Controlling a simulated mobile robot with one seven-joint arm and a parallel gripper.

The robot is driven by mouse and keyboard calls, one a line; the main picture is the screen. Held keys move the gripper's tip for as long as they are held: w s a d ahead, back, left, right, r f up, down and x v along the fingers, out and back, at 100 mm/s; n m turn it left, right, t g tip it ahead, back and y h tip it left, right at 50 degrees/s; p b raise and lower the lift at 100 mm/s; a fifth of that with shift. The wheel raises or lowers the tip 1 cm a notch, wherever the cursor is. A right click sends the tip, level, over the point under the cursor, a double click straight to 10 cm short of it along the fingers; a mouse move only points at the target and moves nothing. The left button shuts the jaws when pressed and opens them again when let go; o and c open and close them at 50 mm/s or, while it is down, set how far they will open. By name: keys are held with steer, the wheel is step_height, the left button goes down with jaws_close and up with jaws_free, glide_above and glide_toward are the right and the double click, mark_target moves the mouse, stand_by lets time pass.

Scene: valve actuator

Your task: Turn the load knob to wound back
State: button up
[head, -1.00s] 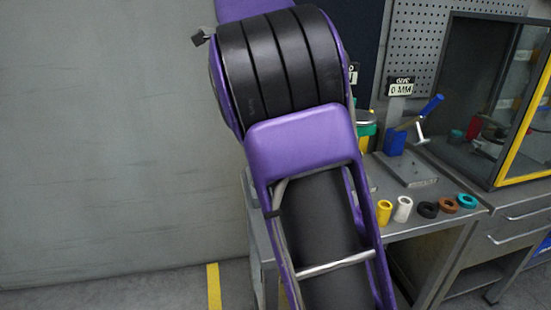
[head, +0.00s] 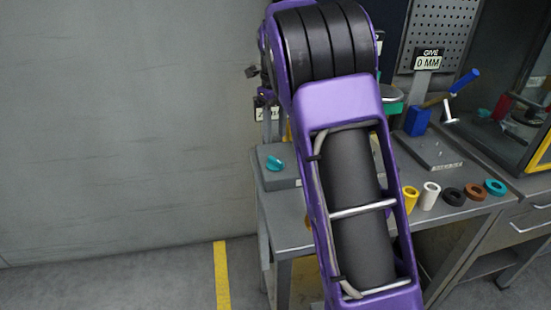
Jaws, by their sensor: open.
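A teal knob (head: 275,163) sits on top of a grey box (head: 282,180) at the left end of the bench, left of my purple arm. I cannot read any marking that names it as the load knob or shows its setting. My arm crosses the middle of the head view and covers part of the bench just right of the box. My gripper is not clearly shown; its jaws cannot be made out. A small dark part sticks out left of my upper arm, too unclear to name.
A fixture with a blue block (head: 418,122) and a "0 MM" sign (head: 428,60) stands right of my arm. A glass-fronted cabinet is at right. Wall and floor at left are clear.

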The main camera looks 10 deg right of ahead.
mark_target(275, 159)
step_height(275, 159, down, 8)
steer(key=shift+r+b, duration=0.1)
steer(key=shift+b, duration=0.45)
steer(key=shift+c, duration=0.3)
jaws_close()
